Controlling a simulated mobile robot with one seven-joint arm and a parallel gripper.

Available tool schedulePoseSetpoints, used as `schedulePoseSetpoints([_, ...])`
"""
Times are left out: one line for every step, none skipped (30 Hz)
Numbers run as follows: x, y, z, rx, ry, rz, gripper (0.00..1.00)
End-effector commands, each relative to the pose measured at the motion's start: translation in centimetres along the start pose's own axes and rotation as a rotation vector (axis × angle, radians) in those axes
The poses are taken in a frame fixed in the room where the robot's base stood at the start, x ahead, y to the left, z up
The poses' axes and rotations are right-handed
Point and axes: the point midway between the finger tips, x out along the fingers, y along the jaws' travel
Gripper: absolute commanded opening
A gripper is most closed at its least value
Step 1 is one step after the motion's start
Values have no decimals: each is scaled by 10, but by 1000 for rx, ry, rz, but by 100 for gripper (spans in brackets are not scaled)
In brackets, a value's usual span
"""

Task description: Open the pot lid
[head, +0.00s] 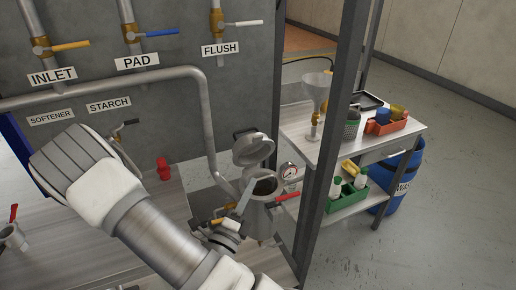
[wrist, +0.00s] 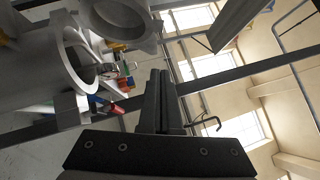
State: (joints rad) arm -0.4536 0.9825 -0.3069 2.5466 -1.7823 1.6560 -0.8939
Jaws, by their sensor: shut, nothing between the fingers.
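The grey metal pot (head: 262,215) stands at the centre of the head view, its round mouth uncovered and dark inside. Its round lid (head: 254,151) is swung up and tilted back behind the mouth. In the wrist view, the pot (wrist: 62,55) fills the upper left with its mouth showing, and the raised lid (wrist: 122,18) is at the top, left of the fingers. My gripper (wrist: 161,75) is shut and empty, its black fingers side by side, with the lid and pot to their left in the picture. I cannot make out the fingers in the head view.
A dark upright post (head: 332,140) stands right of the pot. Beyond it is a cart (head: 405,137) with a funnel (head: 315,90), an orange tray (head: 385,126) and a green crate (head: 345,197). A pressure gauge (head: 289,170) and red handle (head: 286,197) sit beside the pot.

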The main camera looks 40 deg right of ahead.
Motion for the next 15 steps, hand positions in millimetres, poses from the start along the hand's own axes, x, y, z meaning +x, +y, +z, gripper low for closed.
schedulePoseSetpoints([2,0,0,-4,-4,0,0])
schedulePoseSetpoints([4,0,0,-4,-4,0,0])
schedulePoseSetpoints([8,0,0,-4,-2,0,0])
schedulePoseSetpoints([12,0,0,-3,-1,-1,0])
schedulePoseSetpoints([17,-1,0,-3,0,-2,0])
schedulePoseSetpoints([24,-1,0,-2,0,-2,0])
schedulePoseSetpoints([30,-1,-1,-2,1,-3,0])
schedulePoseSetpoints([36,-1,0,-1,1,-3,0])
schedulePoseSetpoints([45,-1,0,-1,2,-3,0])
schedulePoseSetpoints([51,-2,-1,-1,2,-3,0])
schedulePoseSetpoints([58,-2,-1,0,3,-4,0])
schedulePoseSetpoints([67,-2,0,1,3,-3,0])
schedulePoseSetpoints([74,-2,-1,0,2,-3,0])
schedulePoseSetpoints([80,-2,-1,-1,3,-4,0])
schedulePoseSetpoints([88,-2,0,1,2,-4,0])
